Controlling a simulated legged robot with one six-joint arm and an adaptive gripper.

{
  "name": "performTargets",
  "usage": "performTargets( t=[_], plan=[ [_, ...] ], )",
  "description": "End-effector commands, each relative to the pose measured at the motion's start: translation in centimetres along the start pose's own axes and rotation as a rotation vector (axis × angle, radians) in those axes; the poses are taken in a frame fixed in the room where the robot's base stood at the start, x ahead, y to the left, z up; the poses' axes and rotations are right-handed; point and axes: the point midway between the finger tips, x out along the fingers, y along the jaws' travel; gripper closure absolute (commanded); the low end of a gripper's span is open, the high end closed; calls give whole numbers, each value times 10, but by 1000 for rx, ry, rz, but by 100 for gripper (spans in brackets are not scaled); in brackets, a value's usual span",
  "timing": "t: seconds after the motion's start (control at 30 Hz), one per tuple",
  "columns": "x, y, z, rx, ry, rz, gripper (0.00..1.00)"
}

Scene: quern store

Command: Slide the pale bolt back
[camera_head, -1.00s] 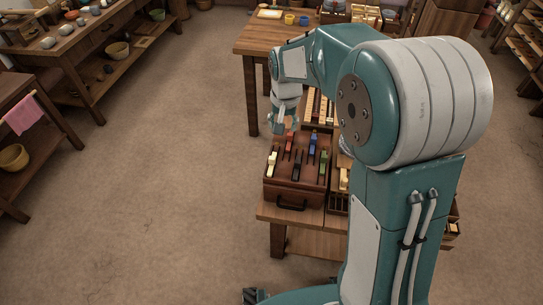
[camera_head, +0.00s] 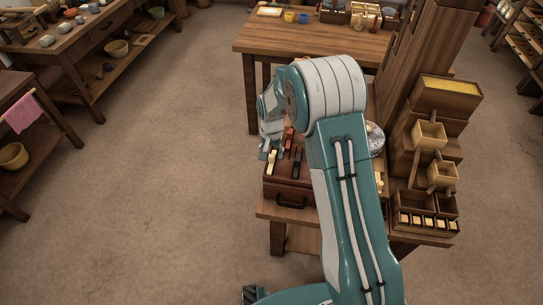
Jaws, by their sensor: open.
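The pale bolt (camera_head: 271,164) is at the left of a dark red-brown box (camera_head: 290,193) with a black front handle. Beside it, the box top shows a red bolt (camera_head: 288,138) and a dark one (camera_head: 297,160). The rest of the box top is hidden behind my arm. My gripper (camera_head: 267,152) is open, small in view, just above and behind the pale bolt at the box's left edge. I cannot tell whether its fingers touch the bolt.
The box stands on a low wooden bench (camera_head: 285,215). A wooden stand with small yellow-filled boxes (camera_head: 428,135) is at the right. A larger table (camera_head: 300,40) stands behind with cups and trays. The floor to the left is clear.

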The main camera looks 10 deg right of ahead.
Motion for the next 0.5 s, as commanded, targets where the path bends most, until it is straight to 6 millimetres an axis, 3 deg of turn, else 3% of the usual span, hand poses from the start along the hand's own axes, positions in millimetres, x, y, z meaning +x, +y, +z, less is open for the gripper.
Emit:
performTargets(
  t=[0.2,0.47,0.5],
  plan=[
    [20,0,0,0,0,0,34],
    [21,0,0,0,1,0,34],
    [21,0,0,0,1,0,43]
  ],
)
